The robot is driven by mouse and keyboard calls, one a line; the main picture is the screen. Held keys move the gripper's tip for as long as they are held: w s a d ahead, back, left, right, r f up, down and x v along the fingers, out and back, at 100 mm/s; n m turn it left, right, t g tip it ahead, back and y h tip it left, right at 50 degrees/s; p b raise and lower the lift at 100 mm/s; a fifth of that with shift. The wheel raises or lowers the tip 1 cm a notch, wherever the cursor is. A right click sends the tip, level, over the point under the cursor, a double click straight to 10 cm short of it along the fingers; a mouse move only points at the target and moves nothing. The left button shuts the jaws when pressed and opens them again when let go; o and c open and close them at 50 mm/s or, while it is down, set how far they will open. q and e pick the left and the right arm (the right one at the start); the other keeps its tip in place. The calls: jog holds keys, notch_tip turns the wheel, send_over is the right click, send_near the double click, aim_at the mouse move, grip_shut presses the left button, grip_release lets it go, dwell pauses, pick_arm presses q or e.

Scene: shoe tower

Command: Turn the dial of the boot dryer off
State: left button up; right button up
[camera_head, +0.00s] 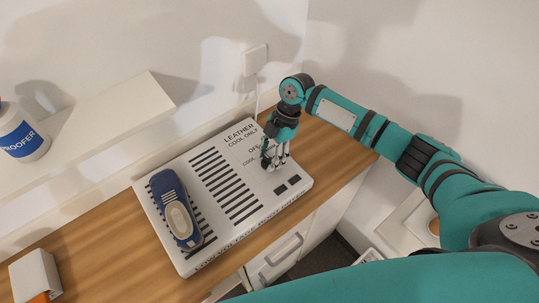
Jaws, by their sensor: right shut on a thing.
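The boot dryer (215,225) is a flat white box with dark slotted vents, lying on a wooden counter. Its top carries the printed words "LEATHER COOL ONLY", "OFF" and "COOL" near the back right. My right gripper (275,163) points down onto the panel by these words and is shut on the dial, which its fingers mostly hide. I cannot read the dial's setting. A blue shoe (175,209) with a pale inside lies on the left vents of the dryer. My left gripper is not in view.
A white shelf (100,120) on the wall holds a white and blue canister (22,135). A small white and orange box (36,275) stands on the wooden counter (110,250) at the left. A cord runs from the dryer to a wall socket (255,59).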

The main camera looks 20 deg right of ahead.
jog(key=o, duration=1.2)
jog(key=shift+c, duration=0.2)
jog(key=shift+r, duration=0.15)
jog(key=v, duration=1.2)
jog(key=shift+a, duration=0.1)
